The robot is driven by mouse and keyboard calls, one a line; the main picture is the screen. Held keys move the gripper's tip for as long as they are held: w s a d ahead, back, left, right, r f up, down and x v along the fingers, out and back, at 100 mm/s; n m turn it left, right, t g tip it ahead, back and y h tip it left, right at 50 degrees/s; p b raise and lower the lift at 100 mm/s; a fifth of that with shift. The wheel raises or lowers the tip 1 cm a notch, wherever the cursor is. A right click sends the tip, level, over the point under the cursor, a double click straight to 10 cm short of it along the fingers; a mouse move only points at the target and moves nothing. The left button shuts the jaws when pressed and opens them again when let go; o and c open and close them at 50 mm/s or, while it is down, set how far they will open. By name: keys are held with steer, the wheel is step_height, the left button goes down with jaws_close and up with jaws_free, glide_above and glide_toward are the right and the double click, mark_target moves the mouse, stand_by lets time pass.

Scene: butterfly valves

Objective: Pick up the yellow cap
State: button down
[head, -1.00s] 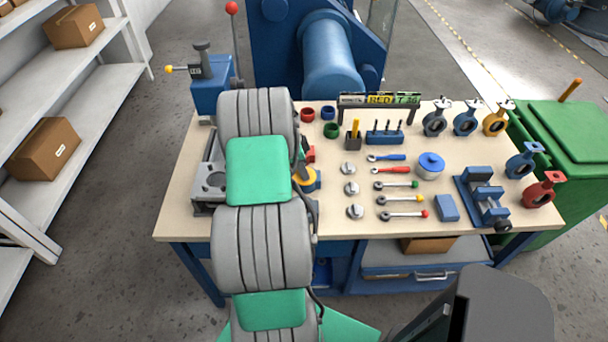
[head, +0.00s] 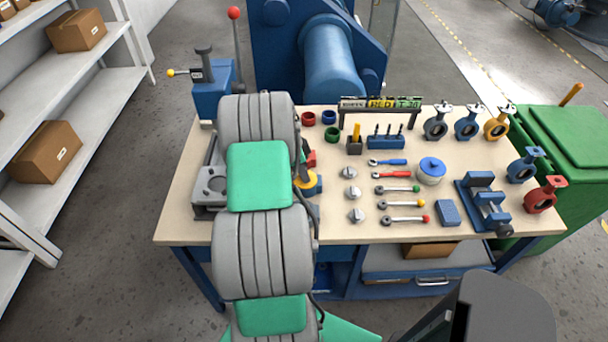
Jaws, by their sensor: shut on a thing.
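My arm, with its grey and green links, stands over the left part of the workbench (head: 185,222) and hides much of it. My gripper is hidden behind these links, so its fingers and anything between them do not show. A small yellow piece (head: 305,187) with a blue part beside it peeks out at the right edge of my arm. It is mostly covered, and I cannot tell whether it is the yellow cap. A red ring-shaped cap (head: 308,118), a blue one (head: 329,116) and a green one (head: 331,134) stand behind on the bench.
Several wrenches (head: 400,204), silver knobs (head: 349,172), a blue lidded pot (head: 431,170) and a vise (head: 485,207) fill the right half. Butterfly valves (head: 467,122) line the back and right edges. A grey fixture (head: 210,185) and a lever device (head: 211,95) stand left.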

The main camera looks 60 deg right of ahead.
steer(key=shift+r, duration=0.4)
steer(key=s+a+r+b, duration=0.1)
steer(key=s+a+r, duration=0.2)
steer(key=a+r, duration=0.3)
steer(key=s+a+r+b, duration=0.1)
steer(key=s+a+r, duration=0.2)
steer(key=a+r, duration=0.3)
step_height(320, 180, up, 3)
steer(key=shift+s+a+f, duration=0.1)
steer(key=shift+s+a, duration=0.1)
steer(key=shift+a, duration=0.05)
